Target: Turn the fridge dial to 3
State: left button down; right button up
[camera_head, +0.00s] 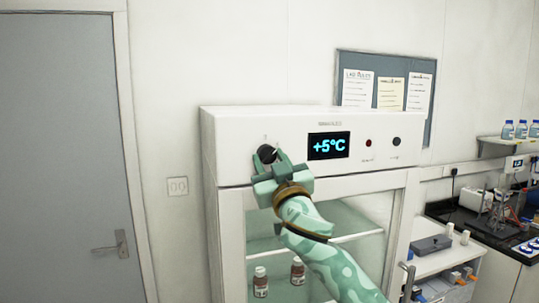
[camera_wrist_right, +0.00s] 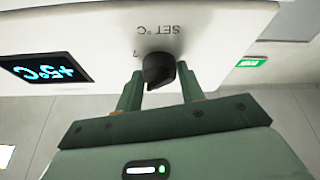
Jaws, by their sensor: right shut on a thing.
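The fridge (camera_head: 222,147) is a white cabinet with a glass door. Its black dial (camera_head: 266,152) sits on the top panel, left of a display (camera_head: 329,145) that reads +5°C. In the right wrist view the dial (camera_wrist_right: 158,69) shows under the label "SET °C", with what looks like a 7 beside it; the other numbers are not legible. My green right gripper (camera_head: 269,160) is at the dial, and in the right wrist view its two fingers (camera_wrist_right: 160,92) stand on either side of the dial, shut on it. My left gripper is not in view.
Two brown bottles (camera_head: 260,282) stand inside the fridge behind the glass. A small red light (camera_head: 368,143) and a black knob (camera_head: 397,141) are on the panel's right. A grey door (camera_head: 60,160) is at left, and a cluttered lab bench (camera_head: 490,245) at right.

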jog(key=n+g+y+p, duration=0.1)
jog(key=n+p, duration=0.2)
jog(key=n+g+y+p, duration=0.1)
jog(key=n+p, duration=0.2)
jog(key=n, duration=0.1)
jog(key=n+g+y+p, duration=0.1)
jog(key=n+y+p, duration=0.1)
jog(key=n+p, duration=0.1)
jog(key=shift+w+d+r+n, duration=0.1)
jog(key=shift+d+r+n, duration=0.2)
jog(key=shift+f+n+g+y+p, duration=0.1)
jog(key=shift+n+g+y+p, duration=0.2)
jog(key=shift+n+g+p, duration=0.55)
jog(key=shift+n+t+p, duration=0.25)
jog(key=shift+p, duration=0.1)
jog(key=shift+f, duration=0.1)
jog(key=o, duration=1)
jog(key=shift+c, duration=0.2)
jog(key=b+v, duration=0.3)
jog(key=v, duration=1.3)
jog(key=shift+d, duration=0.2)
